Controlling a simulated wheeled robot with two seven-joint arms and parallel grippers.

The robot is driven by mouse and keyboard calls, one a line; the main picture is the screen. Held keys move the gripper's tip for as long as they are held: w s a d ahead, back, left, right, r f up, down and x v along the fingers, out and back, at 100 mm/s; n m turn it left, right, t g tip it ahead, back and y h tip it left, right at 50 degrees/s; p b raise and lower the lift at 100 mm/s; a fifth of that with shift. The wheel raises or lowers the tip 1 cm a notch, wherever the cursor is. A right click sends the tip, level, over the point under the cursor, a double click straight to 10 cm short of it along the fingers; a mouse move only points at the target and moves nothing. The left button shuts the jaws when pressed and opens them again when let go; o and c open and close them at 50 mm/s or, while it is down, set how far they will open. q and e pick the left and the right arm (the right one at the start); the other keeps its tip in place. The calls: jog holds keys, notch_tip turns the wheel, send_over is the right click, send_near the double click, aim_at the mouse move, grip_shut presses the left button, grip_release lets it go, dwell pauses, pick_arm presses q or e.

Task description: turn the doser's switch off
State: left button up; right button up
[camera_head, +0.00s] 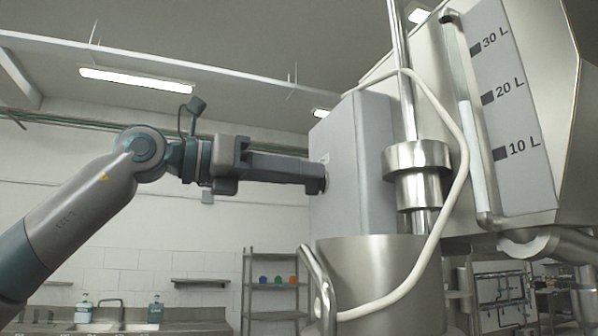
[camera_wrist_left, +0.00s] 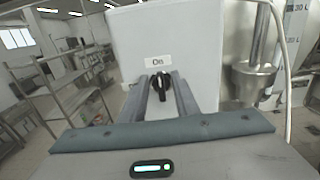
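The doser is a grey box (camera_head: 352,165) beside a steel column. Its black rotary switch (camera_wrist_left: 161,84) shows in the left wrist view on the box's pale face, just below a white label reading "On" (camera_wrist_left: 159,62). The switch's handle looks about upright. My left gripper (camera_head: 322,178) reaches in level from the left, with its tips at the box's left face. In the left wrist view its two fingers (camera_wrist_left: 162,90) stand on either side of the switch, apart, with the handle between them. In the head view the gripper hides the switch. My right gripper is not in view.
A steel funnel vessel (camera_head: 365,280) with a white hose (camera_head: 462,170) stands below and right of the box. A large tank (camera_head: 520,110) marked in litres is at the right. Shelves (camera_head: 272,285) and sinks are farther back. The space left of the box holds only my arm.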

pick_arm(q)
grip_shut()
